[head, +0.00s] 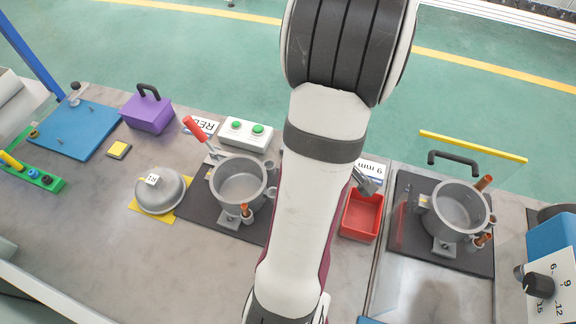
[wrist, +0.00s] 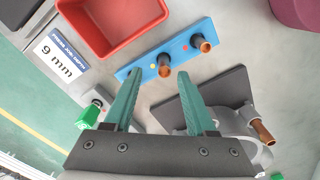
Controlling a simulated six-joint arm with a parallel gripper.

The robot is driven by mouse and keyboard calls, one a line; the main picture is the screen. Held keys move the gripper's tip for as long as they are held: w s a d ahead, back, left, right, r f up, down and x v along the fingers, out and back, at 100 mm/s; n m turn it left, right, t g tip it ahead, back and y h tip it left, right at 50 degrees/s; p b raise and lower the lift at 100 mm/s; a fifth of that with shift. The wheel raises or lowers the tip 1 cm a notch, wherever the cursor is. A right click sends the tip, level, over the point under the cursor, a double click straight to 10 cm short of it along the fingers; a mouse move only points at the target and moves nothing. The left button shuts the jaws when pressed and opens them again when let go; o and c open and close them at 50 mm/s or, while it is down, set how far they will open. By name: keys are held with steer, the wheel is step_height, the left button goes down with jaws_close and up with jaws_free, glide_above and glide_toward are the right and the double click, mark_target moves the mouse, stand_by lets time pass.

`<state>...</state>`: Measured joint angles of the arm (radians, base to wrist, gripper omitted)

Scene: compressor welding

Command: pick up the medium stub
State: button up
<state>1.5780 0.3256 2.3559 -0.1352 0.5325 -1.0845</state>
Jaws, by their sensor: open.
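In the wrist view a blue rack (wrist: 178,54) holds two upright copper stubs in dark sockets: a middle stub (wrist: 164,68) and a right stub (wrist: 201,44). The rack's left socket (wrist: 135,74) looks empty. The middle one may be the medium stub; their sizes look close. My gripper (wrist: 169,76) is open, its teal fingers pointing toward the middle stub, with nothing seen between them. I cannot tell how far above the rack the fingertips are. In the head view my arm hides the rack and most of the gripper.
A red bin (wrist: 107,22) stands beside the rack, near the 9 mm sign (wrist: 57,56). A dark plate (wrist: 225,90) with a pot fixture and another copper stub (wrist: 262,132) lies close right of the fingers. Two pots (head: 240,182) (head: 457,210) flank my arm.

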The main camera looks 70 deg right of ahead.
steer(key=f, duration=0.4)
steer(key=shift+w+a+f, duration=0.1)
steer(key=shift+a+f, duration=0.2)
steer(key=shift+f, duration=0.1)
jaws_close()
